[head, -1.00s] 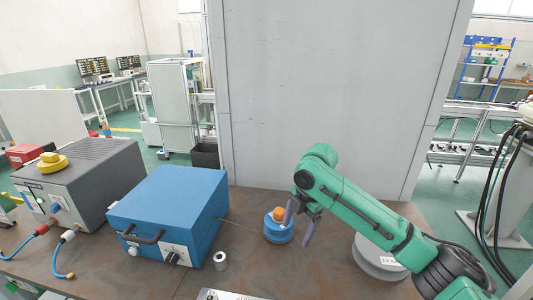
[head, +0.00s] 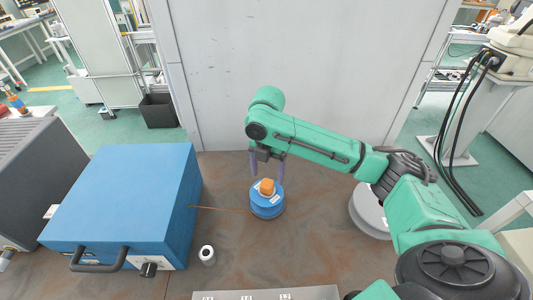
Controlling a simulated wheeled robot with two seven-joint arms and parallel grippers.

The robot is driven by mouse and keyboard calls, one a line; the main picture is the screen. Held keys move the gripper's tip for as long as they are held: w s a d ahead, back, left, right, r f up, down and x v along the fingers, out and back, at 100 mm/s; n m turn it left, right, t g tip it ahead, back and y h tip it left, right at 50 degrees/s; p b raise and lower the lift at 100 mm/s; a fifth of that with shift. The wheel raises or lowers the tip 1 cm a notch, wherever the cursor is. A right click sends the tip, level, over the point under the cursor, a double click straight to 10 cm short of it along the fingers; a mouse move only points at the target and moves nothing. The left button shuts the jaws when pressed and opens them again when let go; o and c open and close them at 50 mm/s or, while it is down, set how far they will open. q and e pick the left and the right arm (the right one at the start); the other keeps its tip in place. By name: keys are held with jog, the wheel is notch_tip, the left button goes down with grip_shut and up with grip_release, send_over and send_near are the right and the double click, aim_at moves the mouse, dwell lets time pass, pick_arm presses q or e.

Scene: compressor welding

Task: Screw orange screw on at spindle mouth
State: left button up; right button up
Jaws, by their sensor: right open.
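The orange screw (head: 267,186) sits on top of a small blue spool (head: 267,207) on the brown table, at the middle of the head view. The spindle mouth cannot be made out apart from the spool and screw. My right gripper (head: 267,172) is just above or behind the screw in the picture, with its two purple fingers pointing down. My left gripper is out of view.
A large blue box (head: 126,204) with a black handle stands at the left, a thin wire running from it towards the spool. A small metal cylinder (head: 207,255) stands in front. A grey round object (head: 369,215) is partly behind my right arm. A pale labelled plate (head: 265,294) lies at the front edge.

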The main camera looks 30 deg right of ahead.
aim_at(268, 183)
notch_tip(268, 183, down, 5)
jog(key=shift+w+r, duration=0.1)
jog(key=shift+r, duration=0.1)
jog(key=shift+f, duration=0.25)
grip_shut()
jog(key=r+m+p, duration=0.1)
jog(key=m+p, duration=0.1)
jog(key=p, duration=0.2)
jog(key=shift+r, duration=0.15)
jog(key=m+p, duration=0.3)
jog(key=shift+f, duration=0.2)
jog(key=shift+f+m, duration=0.3)
jog(key=shift+f, duration=0.15)
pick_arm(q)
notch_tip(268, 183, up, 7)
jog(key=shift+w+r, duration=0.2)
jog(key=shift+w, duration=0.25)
pick_arm(e)
grip_release()
